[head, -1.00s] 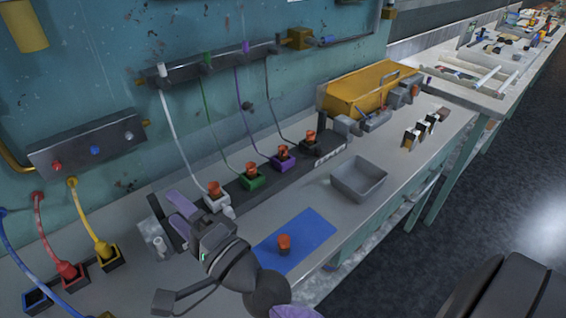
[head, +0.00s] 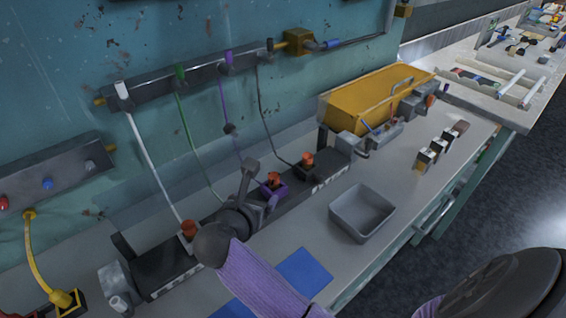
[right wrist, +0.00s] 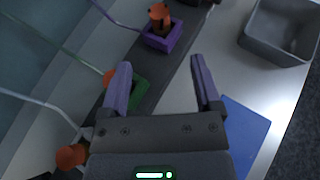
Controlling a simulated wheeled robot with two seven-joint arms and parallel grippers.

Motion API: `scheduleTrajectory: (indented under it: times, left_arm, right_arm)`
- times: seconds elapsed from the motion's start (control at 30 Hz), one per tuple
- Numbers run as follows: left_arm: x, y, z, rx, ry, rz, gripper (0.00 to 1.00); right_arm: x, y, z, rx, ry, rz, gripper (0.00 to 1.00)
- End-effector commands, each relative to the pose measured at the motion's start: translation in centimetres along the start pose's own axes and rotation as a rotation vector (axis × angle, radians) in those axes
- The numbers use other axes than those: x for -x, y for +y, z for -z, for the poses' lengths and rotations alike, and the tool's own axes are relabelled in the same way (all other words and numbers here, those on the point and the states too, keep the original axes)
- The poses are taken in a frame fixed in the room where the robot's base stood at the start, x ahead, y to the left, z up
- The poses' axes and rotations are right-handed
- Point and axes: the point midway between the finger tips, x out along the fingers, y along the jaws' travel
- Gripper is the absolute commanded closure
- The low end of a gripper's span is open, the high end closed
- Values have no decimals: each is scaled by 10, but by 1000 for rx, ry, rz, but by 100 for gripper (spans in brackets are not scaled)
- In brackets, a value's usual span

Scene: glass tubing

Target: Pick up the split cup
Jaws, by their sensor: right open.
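Several orange-red cups stand in small coloured holders on a dark rail (head: 165,272); I cannot tell which is split. One cup (head: 273,179) is in the purple holder (head: 281,193), another (head: 307,159) in the black holder. A cup (head: 189,229) stands near the white tube, left of my gripper. My right gripper (head: 262,184) is open over the rail, hiding the green holder in the head view. In the right wrist view, the green holder (right wrist: 138,91) and its cup (right wrist: 109,77) lie partly behind the left finger; the purple holder's cup (right wrist: 160,14) is ahead.
A grey open bin (head: 362,212) stands right of the rail. A blue mat (head: 305,272) is partly covered by my right arm. White, green, purple and black tubes run down to the rail. A yellow box (head: 372,95) stands behind.

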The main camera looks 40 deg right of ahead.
Motion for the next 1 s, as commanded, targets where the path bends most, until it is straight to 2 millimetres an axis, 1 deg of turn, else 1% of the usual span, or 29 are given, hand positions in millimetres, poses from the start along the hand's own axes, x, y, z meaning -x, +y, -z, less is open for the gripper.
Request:
scheduleTrajectory:
  times: [0.07, 0.2, 0.33, 0.47, 0.53, 0.63, 0.8, 0.83, 0.87, 0.9, 0.97, 1.0]
  left_arm:
    - [-1, 3, 0, 2, 0, -4, 41]
    - [-7, 1, -4, 2, -9, -2, 41]
    - [-10, -5, -10, -2, -18, 8, 41]
    - [-16, -10, -12, -4, -24, 16, 41]
    - [-20, -10, -13, -4, -25, 15, 41]
    - [-22, -9, -13, -4, -24, 13, 41]
    - [-20, -7, -11, -4, -18, 10, 41]
    - [-20, -7, -10, -4, -18, 10, 41]
    - [-20, -7, -10, -4, -17, 9, 41]
    - [-20, -6, -10, -4, -17, 8, 41]
    - [-20, -6, -10, -4, -16, 8, 41]
    - [-20, -5, -10, -3, -16, 7, 41]
  right_arm:
    - [-5, 0, 2, -2, 8, 4, 19]
    - [-33, 0, 2, 0, 6, 6, 19]
    - [-52, -1, 0, 0, 6, 6, 19]
    - [-80, -1, -7, 0, 3, 8, 19]
    - [-92, 0, -5, 1, 6, 6, 19]
    - [-100, 0, -6, -2, 8, 5, 19]
    - [-99, 0, -7, -3, 8, 4, 19]
    - [-99, 0, -7, -3, 8, 4, 21]
    - [-99, 0, -7, -3, 8, 4, 27]
    - [-99, 0, -7, -2, 8, 4, 35]
    - [-99, 0, -7, -2, 8, 4, 48]
    - [-99, 0, -7, -2, 8, 4, 57]
